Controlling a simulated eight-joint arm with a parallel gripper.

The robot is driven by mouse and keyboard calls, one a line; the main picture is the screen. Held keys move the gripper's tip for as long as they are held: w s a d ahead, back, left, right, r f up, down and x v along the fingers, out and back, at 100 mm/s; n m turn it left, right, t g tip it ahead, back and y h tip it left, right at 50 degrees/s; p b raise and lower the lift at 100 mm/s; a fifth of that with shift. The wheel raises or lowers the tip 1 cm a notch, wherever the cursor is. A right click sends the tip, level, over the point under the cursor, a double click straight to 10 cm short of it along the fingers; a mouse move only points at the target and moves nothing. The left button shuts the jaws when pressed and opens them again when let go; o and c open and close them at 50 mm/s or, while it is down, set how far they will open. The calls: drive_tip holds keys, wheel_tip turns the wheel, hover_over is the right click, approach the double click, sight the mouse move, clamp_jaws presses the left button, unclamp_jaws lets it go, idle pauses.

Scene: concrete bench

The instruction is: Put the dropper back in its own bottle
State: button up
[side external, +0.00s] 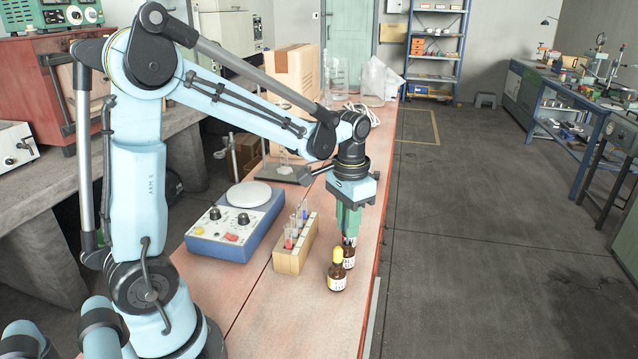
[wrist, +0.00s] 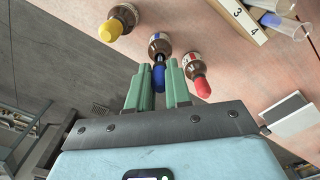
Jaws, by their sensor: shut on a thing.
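My gripper (side external: 348,232), with two green fingers, points down over the bottles; in the wrist view my gripper (wrist: 159,68) is shut on a dropper with a blue bulb (wrist: 158,79). Beyond the bulb, in line with it, stands a brown bottle (wrist: 160,46) with a white label with blue marks. The dropper's dark collar is at or just above this bottle's neck; I cannot tell whether it is seated. The glass tube is hidden. In the side view the fingers and the yellow-topped bottle (side external: 337,272) cover most of the area around the bulb.
The yellow-topped bottle is left in the wrist view; a red-topped bottle (wrist: 196,72) stands close beside the right finger. A wooden tube rack (side external: 296,248) and a blue stirrer (side external: 237,222) stand left of the gripper in the side view. The bench edge is close on the right.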

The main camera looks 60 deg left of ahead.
drive_tip(key=shift+f, duration=0.2)
drive_tip(key=shift+f, duration=0.85)
drive_tip(key=o, duration=1.1)
drive_tip(key=shift+r, duration=3.45)
